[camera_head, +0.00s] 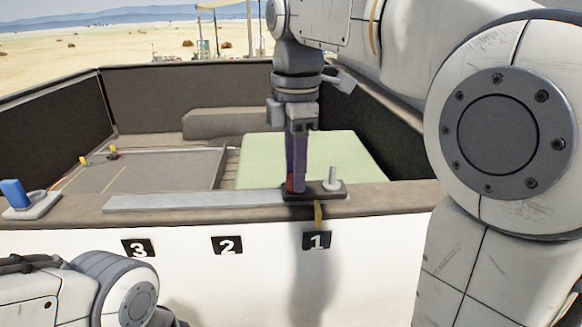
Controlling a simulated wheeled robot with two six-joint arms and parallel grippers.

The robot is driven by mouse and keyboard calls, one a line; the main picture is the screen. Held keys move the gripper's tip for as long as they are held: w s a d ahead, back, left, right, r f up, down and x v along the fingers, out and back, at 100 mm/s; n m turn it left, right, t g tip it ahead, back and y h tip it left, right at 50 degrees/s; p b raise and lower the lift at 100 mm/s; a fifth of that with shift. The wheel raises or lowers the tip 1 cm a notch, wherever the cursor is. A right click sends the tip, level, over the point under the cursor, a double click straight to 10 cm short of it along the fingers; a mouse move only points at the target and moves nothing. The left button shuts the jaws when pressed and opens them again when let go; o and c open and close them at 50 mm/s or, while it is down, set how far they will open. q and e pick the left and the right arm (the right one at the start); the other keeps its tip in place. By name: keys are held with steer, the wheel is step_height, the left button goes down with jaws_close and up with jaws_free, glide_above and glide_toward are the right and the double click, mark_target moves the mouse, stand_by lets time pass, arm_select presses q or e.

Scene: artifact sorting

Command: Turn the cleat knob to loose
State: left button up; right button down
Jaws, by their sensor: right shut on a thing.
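My right gripper (296,184) points straight down at the front ledge, above the number 1 label. It is shut on a small reddish knob (290,184), mostly hidden by the fingers. The knob sits on a dark cleat base (322,194) on the ledge. A light grey post (332,176) stands upright on the same base, just right of the fingers. The knob's exact turn cannot be told. Part of my left arm shows at the lower left, but its gripper is out of view.
A blue block (14,193) stands on a grey base at the far left of the ledge. A flat grey strip (190,202) lies along the ledge. Behind are a pale green panel (350,155) and dark side walls. Labels 3 (139,248), 2 (227,245) and 1 (317,240) mark the white front.

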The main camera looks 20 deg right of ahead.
steer(key=c, duration=0.5)
jaws_free()
steer(key=shift+r, duration=0.1)
step_height(320, 180, up, 10)
steer(key=shift+r, duration=0.15)
stand_by(0.3)
